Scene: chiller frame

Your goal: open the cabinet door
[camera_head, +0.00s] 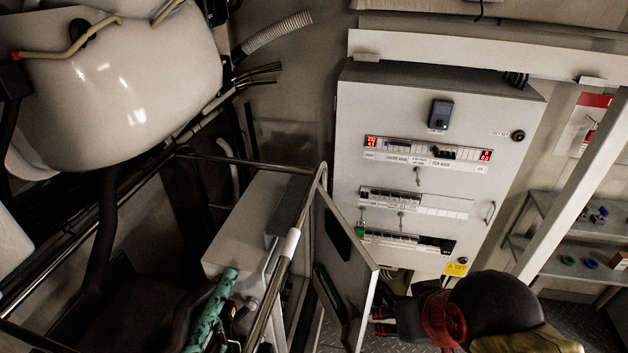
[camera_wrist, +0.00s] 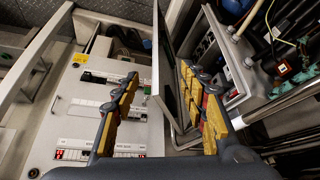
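The small grey cabinet (camera_head: 240,222) stands at the lower middle of the head view. Its door (camera_head: 345,262) stands swung out to the right, with dark fittings on its inner face. My gripper (camera_head: 378,314) is at the door's lower right edge in the head view, partly hidden. In the wrist view, my gripper (camera_wrist: 158,78) has its two yellow-padded fingers spread apart. The door (camera_wrist: 158,50) shows nearly edge-on between them. I cannot tell whether either finger touches it. The cabinet's open interior (camera_wrist: 232,62) shows on the right of the wrist view.
A tall grey control cabinet (camera_head: 350,118) with red displays stands behind, its front shut; it also fills the left of the wrist view (camera_wrist: 85,100). A metal rail (camera_head: 285,265) runs in front of the small cabinet. A shelf (camera_head: 560,262) stands at right.

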